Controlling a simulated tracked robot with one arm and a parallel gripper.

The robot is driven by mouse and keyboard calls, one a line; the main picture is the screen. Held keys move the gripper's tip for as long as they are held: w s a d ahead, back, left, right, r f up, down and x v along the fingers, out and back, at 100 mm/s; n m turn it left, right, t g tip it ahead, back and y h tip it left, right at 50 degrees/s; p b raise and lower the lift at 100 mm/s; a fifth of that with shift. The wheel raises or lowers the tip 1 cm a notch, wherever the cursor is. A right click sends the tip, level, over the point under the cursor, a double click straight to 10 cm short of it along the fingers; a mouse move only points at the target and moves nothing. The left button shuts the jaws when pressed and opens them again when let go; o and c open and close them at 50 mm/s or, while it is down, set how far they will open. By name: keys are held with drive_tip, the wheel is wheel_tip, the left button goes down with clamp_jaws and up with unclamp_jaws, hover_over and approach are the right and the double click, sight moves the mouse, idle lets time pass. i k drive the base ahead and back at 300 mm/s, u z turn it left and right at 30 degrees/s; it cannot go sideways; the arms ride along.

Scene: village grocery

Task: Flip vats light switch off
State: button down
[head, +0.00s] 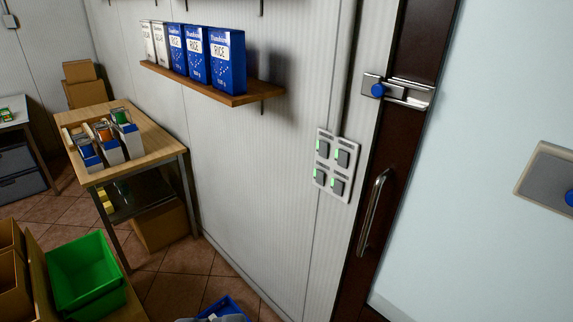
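A white switch plate (333,165) is fixed to the ribbed white wall, just left of the dark door frame. It carries several grey switches in two rows of two, each with a small green light beside it. Small labels sit above the switches, but they are too small to read, so I cannot tell which one is for the vats. A cable conduit runs up the wall from the plate. I cannot make out my gripper in this view.
A metal door handle (374,212) and a latch with a blue knob (378,90) stick out right of the plate. A shelf (237,96) with rice boxes juts out at upper left. A wooden table (150,142), green crate (85,277) and a blue object (228,306) stand lower left.

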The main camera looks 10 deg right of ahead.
sight(338, 185)
drive_tip(key=z, duration=0.1)
drive_tip(key=i, duration=1.3)
drive_tip(key=z, duration=0.5)
